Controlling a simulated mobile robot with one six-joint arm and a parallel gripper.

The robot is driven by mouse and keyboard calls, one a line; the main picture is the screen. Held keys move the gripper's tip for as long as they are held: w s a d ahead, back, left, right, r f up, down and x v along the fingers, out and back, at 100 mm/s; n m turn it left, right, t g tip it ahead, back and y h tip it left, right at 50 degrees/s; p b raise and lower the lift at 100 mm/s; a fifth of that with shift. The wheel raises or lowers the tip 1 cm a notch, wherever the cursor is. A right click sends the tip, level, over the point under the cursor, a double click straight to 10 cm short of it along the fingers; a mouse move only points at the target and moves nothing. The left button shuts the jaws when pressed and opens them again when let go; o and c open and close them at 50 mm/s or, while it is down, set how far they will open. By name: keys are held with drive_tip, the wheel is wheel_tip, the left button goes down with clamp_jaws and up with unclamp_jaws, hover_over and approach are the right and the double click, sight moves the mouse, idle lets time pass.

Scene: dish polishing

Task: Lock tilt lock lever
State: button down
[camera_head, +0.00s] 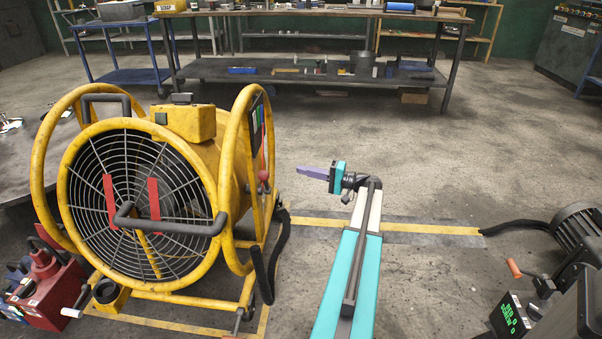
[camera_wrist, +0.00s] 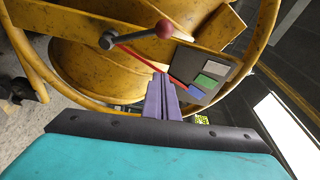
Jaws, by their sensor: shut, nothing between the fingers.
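The tilt lock lever shows in the wrist view as a grey rod with a dark red ball knob (camera_wrist: 165,28), running left to a dark pivot (camera_wrist: 108,41) on the yellow frame. In the head view its red knob (camera_head: 263,175) is on the right side of the yellow drum fan (camera_head: 183,122). My gripper (camera_head: 303,171) has purple fingers and is to the right of the fan, apart from it. In the wrist view the fingers (camera_wrist: 161,78) are together and empty, pointing at the fan's side below the knob. Whether they touch anything there is unclear.
A yellow tube hoop (camera_head: 236,150) and a dark label panel (camera_wrist: 202,72) are close to the lever. A workbench (camera_head: 320,75) is behind.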

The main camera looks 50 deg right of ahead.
sight(266, 183)
drive_tip(key=w+a+b, duration=0.3)
drive_tip(key=w+a, duration=0.3)
drive_tip(key=w, duration=0.1)
drive_tip(key=shift+w+a+b, duration=0.3)
drive_tip(key=shift+w+a, duration=0.05)
drive_tip(key=shift+w, duration=0.05)
drive_tip(key=shift+f, duration=0.1)
idle(0.5)
drive_tip(key=shift+s+d, duration=0.1)
drive_tip(key=shift+s, duration=0.05)
drive_tip(key=shift+s+f, duration=0.1)
